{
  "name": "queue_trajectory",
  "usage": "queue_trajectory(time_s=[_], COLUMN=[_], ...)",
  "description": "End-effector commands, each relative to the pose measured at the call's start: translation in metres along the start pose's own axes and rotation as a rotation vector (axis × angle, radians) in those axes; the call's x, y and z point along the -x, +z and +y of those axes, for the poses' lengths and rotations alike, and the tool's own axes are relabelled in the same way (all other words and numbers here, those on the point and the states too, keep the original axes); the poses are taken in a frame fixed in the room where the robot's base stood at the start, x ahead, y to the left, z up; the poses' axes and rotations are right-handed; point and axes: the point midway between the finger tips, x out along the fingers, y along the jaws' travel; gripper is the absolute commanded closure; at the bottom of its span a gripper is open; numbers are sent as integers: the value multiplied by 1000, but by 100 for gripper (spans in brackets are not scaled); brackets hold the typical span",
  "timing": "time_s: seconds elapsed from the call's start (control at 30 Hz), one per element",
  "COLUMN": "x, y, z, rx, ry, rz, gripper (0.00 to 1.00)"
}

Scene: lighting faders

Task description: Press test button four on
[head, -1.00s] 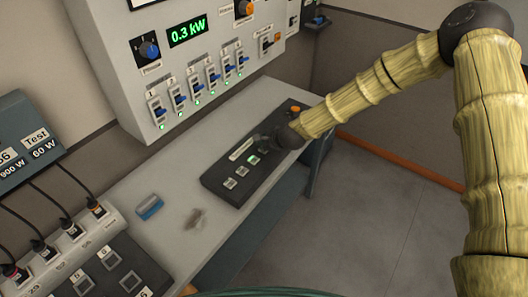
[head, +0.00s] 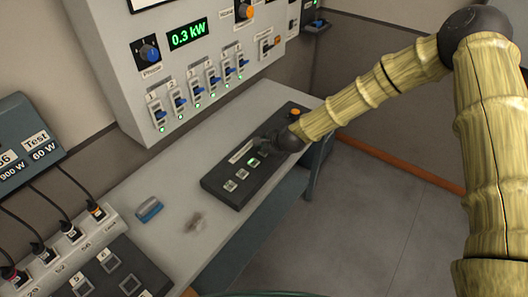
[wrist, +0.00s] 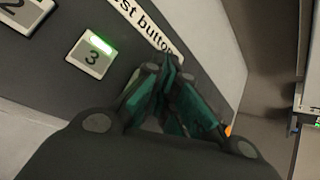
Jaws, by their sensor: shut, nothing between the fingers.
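The dark test button panel (head: 213,184) lies on the grey bench. In the wrist view its white label (wrist: 143,22) reads partly as "test button". Button three (wrist: 91,55) has a lit green lamp, and it also shows lit in the head view (head: 254,162). Part of button two (wrist: 24,12) shows at the top left of the wrist view. Button four is not visible; my gripper covers that stretch of the panel. My gripper (wrist: 172,62) is shut and empty, its fingertips over the panel just right of button three. Whether they touch it I cannot tell.
A wall cabinet (head: 110,75) with several switches, green lamps and a "0.3 kW" display (head: 187,33) stands behind the bench (head: 165,180). An orange knob (head: 295,111) sits at the panel's far end. A blue block (head: 149,209) lies nearer. Cabled sockets (head: 45,255) are at left.

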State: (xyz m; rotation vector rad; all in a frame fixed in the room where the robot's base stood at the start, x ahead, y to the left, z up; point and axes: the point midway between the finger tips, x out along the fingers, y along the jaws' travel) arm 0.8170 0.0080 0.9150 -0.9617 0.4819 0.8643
Motion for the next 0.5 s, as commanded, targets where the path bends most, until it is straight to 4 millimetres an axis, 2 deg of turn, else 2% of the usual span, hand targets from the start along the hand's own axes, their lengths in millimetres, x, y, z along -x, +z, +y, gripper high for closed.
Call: queue_trajectory(time_s=[0.5], x=[-3], y=[-2], z=[3], rx=[0], ry=[0], rz=[0], gripper=[100])
